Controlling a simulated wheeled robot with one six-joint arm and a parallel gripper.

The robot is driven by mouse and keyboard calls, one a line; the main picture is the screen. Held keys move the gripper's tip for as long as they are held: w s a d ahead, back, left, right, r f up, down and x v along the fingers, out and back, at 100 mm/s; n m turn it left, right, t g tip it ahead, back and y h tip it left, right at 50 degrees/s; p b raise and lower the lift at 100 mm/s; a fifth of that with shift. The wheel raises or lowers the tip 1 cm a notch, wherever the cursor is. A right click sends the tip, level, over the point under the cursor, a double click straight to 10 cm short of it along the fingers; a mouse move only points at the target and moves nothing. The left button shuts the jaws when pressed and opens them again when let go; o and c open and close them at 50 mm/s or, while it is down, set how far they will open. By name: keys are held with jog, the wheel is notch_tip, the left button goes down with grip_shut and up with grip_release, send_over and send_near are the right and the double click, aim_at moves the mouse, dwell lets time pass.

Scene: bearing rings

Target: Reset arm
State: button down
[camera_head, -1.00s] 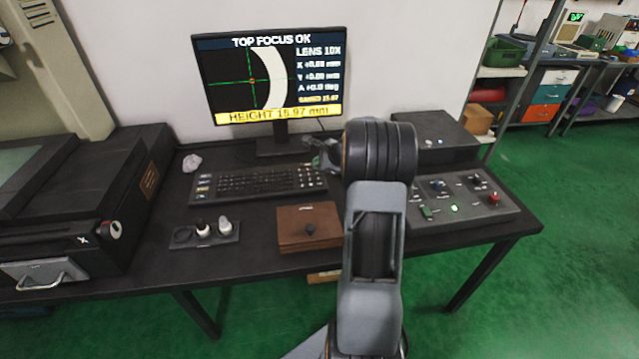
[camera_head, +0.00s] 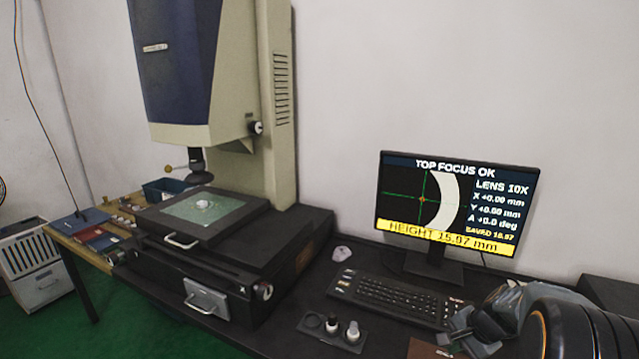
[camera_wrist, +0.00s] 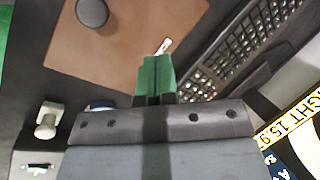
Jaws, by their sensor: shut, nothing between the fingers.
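My gripper (camera_head: 462,332) is at the lower right of the head view, with my dark arm joint beside it. In the wrist view its green fingers (camera_wrist: 155,75) are shut together with nothing between them. I cannot tell the exact height above the table.
A measuring microscope (camera_head: 185,70) stands at left, a small pale part (camera_head: 203,205) on its stage (camera_head: 235,222). The monitor (camera_head: 455,205) reads TOP FOCUS OK, HEIGHT 15.97 mm. A side table (camera_head: 75,222) is at far left.

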jog(key=s+a+r+n+h+p, duration=0.1)
jog(key=s+a+r+n+p, duration=0.3)
jog(key=r, duration=0.5)
jog(key=s+a+r+n+h+p, duration=0.2)
jog(key=s+a+r+n+p, duration=0.2)
jog(key=s+a+r+n, duration=0.4)
jog(key=s+a, duration=0.1)
jog(key=a, duration=0.2)
jog(key=shift+s+r+n, duration=0.25)
jog(key=shift+r+n, duration=0.05)
jog(key=shift+r, duration=0.05)
jog(key=shift+a, duration=0.1)
